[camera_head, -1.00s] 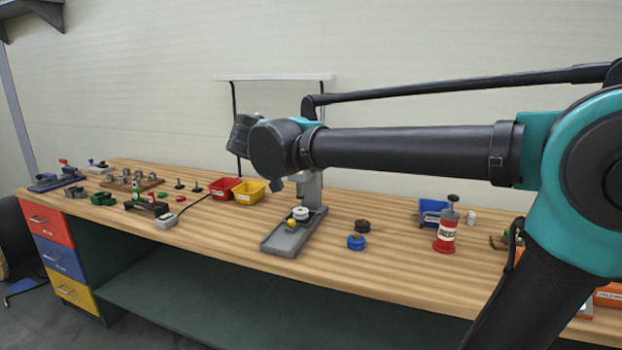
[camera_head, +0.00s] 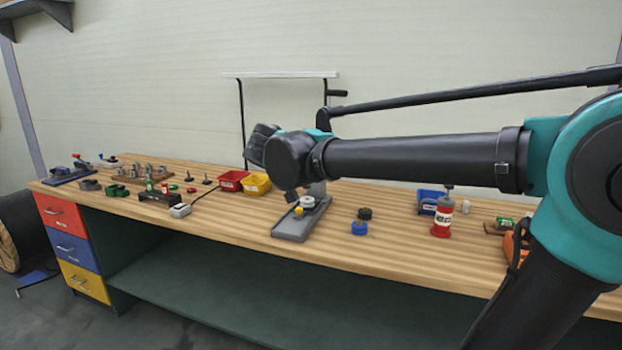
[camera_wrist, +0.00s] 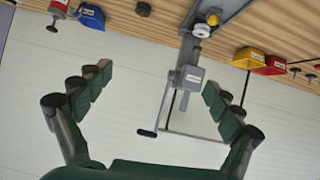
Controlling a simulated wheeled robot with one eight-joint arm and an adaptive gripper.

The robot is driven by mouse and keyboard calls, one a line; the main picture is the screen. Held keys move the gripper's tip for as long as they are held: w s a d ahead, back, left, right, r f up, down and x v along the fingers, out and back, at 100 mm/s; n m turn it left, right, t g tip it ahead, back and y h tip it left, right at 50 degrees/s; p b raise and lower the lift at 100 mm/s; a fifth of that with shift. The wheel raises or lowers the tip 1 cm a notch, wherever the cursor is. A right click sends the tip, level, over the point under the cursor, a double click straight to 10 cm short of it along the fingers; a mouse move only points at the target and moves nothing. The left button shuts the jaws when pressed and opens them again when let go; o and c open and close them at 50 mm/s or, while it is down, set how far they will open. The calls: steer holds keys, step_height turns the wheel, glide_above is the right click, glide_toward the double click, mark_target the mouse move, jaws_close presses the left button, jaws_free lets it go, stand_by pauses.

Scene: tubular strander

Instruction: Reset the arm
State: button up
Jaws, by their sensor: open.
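My gripper (camera_wrist: 158,82) is open in the wrist view, its two green-padded fingers spread wide with nothing between them. Beyond the fingers that view shows the pale wall and, upside down, the bench's grey stand (camera_wrist: 187,72) with a white spool (camera_wrist: 201,30). In the head view my arm reaches left across the picture above the bench. Its wrist end hangs over the grey stand (camera_head: 295,224) and hides part of it. The gripper fingers cannot be made out in the head view.
The wooden bench (camera_head: 225,220) carries a red bin (camera_head: 232,181), a yellow bin (camera_head: 256,185), a blue bin (camera_head: 430,201), a red bottle (camera_head: 443,217) and blue and black knobs (camera_head: 359,228). Several small fixtures stand at the left end. A white-topped frame (camera_head: 282,75) rises behind the bench.

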steer(key=s+d+f+g, duration=0.3)
steer(key=d+f, duration=0.7)
steer(key=f, duration=0.2)
steer(key=s+d+f+n+g+y, duration=0.1)
steer(key=s+d+f, duration=0.3)
steer(key=s+f, duration=0.5)
steer(key=s+d+f+n+g+y, duration=0.2)
steer(key=s+d+f, duration=0.3)
steer(key=s+f, duration=0.4)
step_height(320, 180, down, 4)
steer(key=shift+d+r+n+y, duration=0.15)
steer(key=shift+d+n+y, duration=0.15)
steer(key=shift+y, duration=0.5)
steer(key=shift+c, duration=0.3)
